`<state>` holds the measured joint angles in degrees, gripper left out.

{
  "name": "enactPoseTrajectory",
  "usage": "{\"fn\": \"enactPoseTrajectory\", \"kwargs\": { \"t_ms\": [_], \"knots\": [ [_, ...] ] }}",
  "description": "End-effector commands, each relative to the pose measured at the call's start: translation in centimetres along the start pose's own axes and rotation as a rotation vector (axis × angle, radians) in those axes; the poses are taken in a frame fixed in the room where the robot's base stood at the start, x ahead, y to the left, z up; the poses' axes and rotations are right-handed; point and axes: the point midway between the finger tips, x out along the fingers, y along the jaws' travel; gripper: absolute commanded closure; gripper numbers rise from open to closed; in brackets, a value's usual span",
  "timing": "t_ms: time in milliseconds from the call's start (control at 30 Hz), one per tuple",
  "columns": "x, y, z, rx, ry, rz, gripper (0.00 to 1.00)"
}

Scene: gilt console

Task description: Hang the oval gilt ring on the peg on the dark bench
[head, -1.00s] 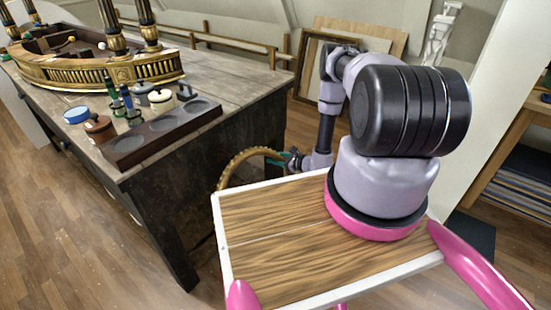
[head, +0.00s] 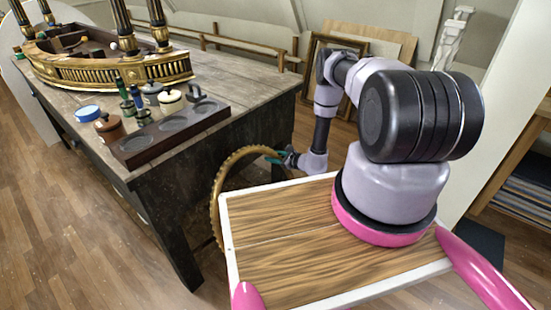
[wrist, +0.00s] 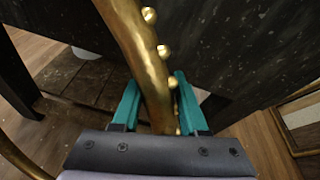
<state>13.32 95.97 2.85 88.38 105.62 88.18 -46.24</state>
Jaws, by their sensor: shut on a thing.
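The oval gilt ring (head: 216,196) hangs from my gripper (head: 279,157) beside the dark bench (head: 170,205), below the level of its top. In the head view part of the ring is hidden behind my wooden deck. In the wrist view the teal fingers (wrist: 157,105) are shut on a beaded stretch of the ring (wrist: 138,45), which runs up and away between them. The bench's dark side (wrist: 225,45) lies close beyond the ring. I cannot make out the peg in either view.
On the bench top stand a gilt-railed console (head: 110,70) with dark columns, and a dark tray (head: 185,130) with round wells. A blue lid (head: 87,113), a brown pot (head: 109,127) and several small bottles and pots stand near it. Framed panels (head: 335,65) lean at the back.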

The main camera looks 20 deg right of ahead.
Motion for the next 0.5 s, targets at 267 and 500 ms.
{"fn": "enactPoseTrajectory", "kwargs": {
  "t_ms": [267,500],
  "knots": [
    [1.6,-0.1,0.5,0.002,-0.003,-0.001,1.0],
    [2.8,-0.2,0.7,0.002,-0.003,-0.001,1.0]
  ]
}}
